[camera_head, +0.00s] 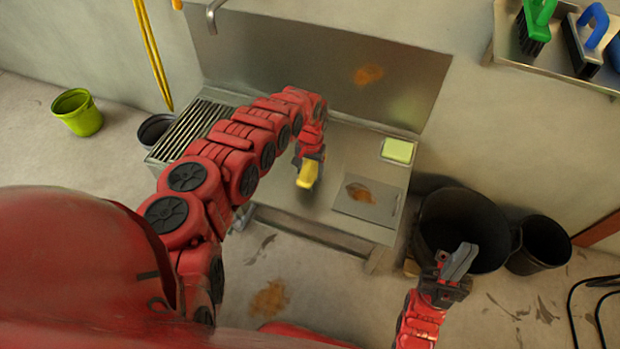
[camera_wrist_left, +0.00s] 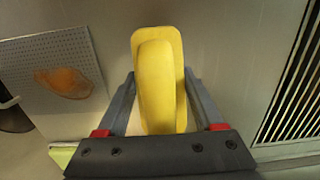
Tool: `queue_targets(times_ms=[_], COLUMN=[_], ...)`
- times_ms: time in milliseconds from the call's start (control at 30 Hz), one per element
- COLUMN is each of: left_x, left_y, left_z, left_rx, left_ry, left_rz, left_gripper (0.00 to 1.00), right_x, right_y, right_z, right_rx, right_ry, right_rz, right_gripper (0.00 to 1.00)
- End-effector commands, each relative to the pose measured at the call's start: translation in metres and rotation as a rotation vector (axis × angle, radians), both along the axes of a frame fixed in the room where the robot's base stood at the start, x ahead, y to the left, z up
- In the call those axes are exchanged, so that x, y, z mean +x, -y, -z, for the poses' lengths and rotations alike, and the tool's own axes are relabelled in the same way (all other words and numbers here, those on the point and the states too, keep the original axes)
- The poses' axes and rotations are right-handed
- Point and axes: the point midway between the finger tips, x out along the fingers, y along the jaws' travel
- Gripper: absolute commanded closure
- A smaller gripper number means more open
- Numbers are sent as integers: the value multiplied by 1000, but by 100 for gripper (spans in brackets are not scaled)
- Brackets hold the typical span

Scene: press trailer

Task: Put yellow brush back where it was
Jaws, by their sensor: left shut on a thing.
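The yellow brush (camera_head: 308,174) is in my left gripper (camera_head: 309,160), above the metal sink counter (camera_head: 335,150). In the left wrist view the yellow brush (camera_wrist_left: 160,80) lies lengthwise between the two fingers of my left gripper (camera_wrist_left: 160,100), which are shut on it. Its bristles are not visible. My right gripper (camera_head: 460,262) is at the lower right, in front of a black bucket; I cannot tell whether its jaws are open.
A perforated plate (camera_head: 385,207) with an orange-brown stain and a green sponge (camera_head: 398,150) lie on the counter's right side. A slatted rack (camera_head: 190,130) is at its left. A shelf (camera_head: 507,50) holds green and blue brushes. Black buckets (camera_head: 430,230) stand right.

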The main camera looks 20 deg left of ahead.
Motion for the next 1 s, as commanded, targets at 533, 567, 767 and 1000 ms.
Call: queue_targets(times_ms=[533,567,767,1000], left_x=[-1,-1,-1,-1], left_y=[1,1,1,1], left_z=[37,36,36,34], left_rx=[-2,-2,-2,-2], left_ry=[-1,-1,-1,-1], left_rz=[0,0,-1,-1], left_gripper=[100,26,1,1], right_x=[0,0,0,0], right_y=[0,0,0,0], right_z=[20,19,19,18], right_rx=[0,0,0,0], right_ry=[0,0,0,0], right_rz=[0,0,0,0], right_gripper=[100,100,100,100])
